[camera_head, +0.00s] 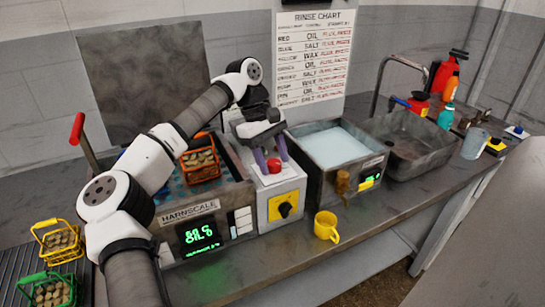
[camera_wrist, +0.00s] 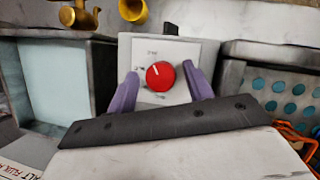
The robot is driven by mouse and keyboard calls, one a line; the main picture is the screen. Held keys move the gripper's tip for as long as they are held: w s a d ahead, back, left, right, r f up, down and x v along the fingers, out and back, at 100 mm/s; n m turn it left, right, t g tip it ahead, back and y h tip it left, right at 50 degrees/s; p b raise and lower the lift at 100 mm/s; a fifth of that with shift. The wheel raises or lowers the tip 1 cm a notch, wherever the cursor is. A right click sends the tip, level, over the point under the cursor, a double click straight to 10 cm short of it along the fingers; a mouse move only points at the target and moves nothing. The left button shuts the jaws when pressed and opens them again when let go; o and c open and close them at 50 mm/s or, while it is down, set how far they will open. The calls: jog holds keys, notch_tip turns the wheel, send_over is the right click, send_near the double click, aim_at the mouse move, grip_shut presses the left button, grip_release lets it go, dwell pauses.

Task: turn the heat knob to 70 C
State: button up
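The red heat knob (camera_wrist: 160,75) sits on the pale panel of a control box, with a ring of small marks too blurred to read. Its white pointer line aims up and slightly left in the wrist view. In the head view the knob (camera_head: 274,166) is on the box top (camera_head: 290,176). My gripper (camera_wrist: 161,88) is open, with a purple finger on each side of the knob and visible gaps between. In the head view my gripper (camera_head: 267,155) is right above the box. Whether the fingertips reach down to knob height is unclear.
A bath with a green display (camera_head: 198,234) and an orange basket (camera_head: 201,166) adjoin the box's left. A water-filled bath (camera_head: 333,146) with a brass tap (camera_head: 343,183) is at right. A yellow mug (camera_head: 326,226) stands in front. A yellow plate with a black dial (camera_head: 284,207) is on the box front.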

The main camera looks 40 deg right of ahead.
jog(key=shift+r, duration=0.1)
jog(key=shift+p+v, duration=0.3)
jog(key=shift+v, duration=6.55)
